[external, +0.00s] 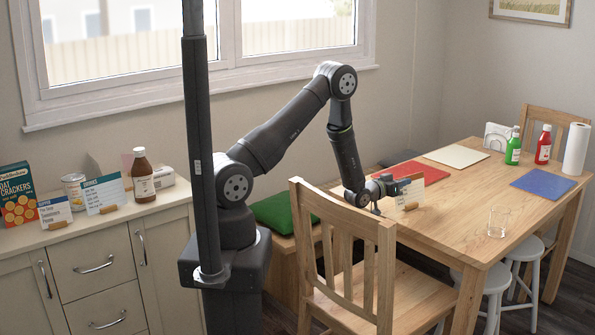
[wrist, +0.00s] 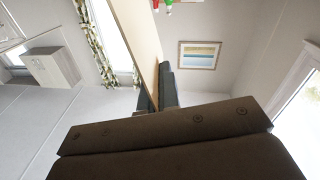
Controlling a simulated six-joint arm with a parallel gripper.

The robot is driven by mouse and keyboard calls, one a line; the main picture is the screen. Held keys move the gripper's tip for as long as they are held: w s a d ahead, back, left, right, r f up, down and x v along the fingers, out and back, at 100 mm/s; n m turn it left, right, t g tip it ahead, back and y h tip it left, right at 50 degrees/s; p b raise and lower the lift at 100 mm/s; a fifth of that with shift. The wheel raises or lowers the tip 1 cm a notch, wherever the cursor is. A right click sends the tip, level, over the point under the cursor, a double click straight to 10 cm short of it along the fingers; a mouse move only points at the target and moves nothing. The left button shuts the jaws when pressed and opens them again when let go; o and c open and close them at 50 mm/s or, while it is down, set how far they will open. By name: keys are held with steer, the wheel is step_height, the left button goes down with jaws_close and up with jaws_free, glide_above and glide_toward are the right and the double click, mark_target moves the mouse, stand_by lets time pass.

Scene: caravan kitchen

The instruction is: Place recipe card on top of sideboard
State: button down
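The recipe card (external: 411,193) is a pale card upright in a small wooden block, at the left edge of the dining table in the external view. My gripper (external: 388,188) is at the card's left side. In the wrist view, a tan strip that looks like the card (wrist: 143,45) runs between the two fingers of my gripper (wrist: 157,95), with a finger against each side. I cannot tell whether the block touches the table.
On the sideboard are a cracker box (external: 17,195), a can (external: 73,190), a brown bottle (external: 142,176) and two other cards in blocks. A chair (external: 345,240) stands close to my forearm. A glass (external: 498,222) and bottles stand on the table (external: 455,215).

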steer(key=shift+f, duration=0.1)
steer(key=c, duration=2.1)
jaws_free()
steer(key=shift+f, duration=0.1)
steer(key=o, duration=0.4)
steer(key=shift+a, duration=0.1)
steer(key=shift+o, duration=0.6)
steer(key=v, duration=0.7)
steer(key=shift+s, duration=0.15)
